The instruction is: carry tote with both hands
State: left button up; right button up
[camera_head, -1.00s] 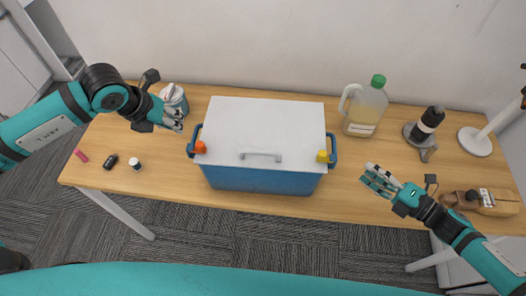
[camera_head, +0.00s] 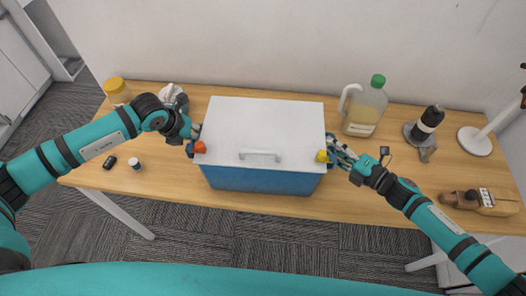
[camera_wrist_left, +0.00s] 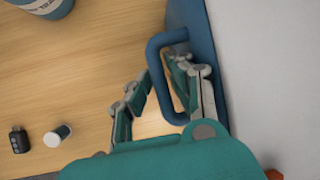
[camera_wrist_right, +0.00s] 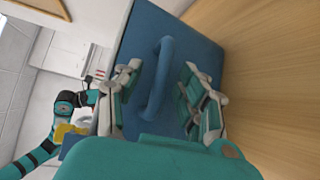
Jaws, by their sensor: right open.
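The blue tote (camera_head: 262,180) with a white lid (camera_head: 262,125) stands on the table. The lid has a grey handle, an orange latch (camera_head: 200,147) at left and a yellow latch (camera_head: 322,156) at right. My left gripper (camera_head: 194,136) is at the tote's left side; in the left wrist view its open fingers (camera_wrist_left: 155,88) straddle the left blue handle (camera_wrist_left: 158,65), with one finger inside the loop. My right gripper (camera_head: 335,152) is at the right side; in the right wrist view its open fingers (camera_wrist_right: 158,95) lie either side of the right blue handle (camera_wrist_right: 158,85).
On the wooden table (camera_head: 120,180), a jug with a green cap (camera_head: 366,108), a dark bottle-like tool (camera_head: 428,124) and a wooden plane-like item (camera_head: 482,201) stand right. A yellow-lidded jar (camera_head: 117,92) and small items (camera_head: 134,163) are left. A wall is behind.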

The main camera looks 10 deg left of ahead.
pick_arm(q)
grip_shut()
pick_arm(e)
jog(key=c, duration=0.4)
grip_shut()
jog(key=shift+r, duration=0.1)
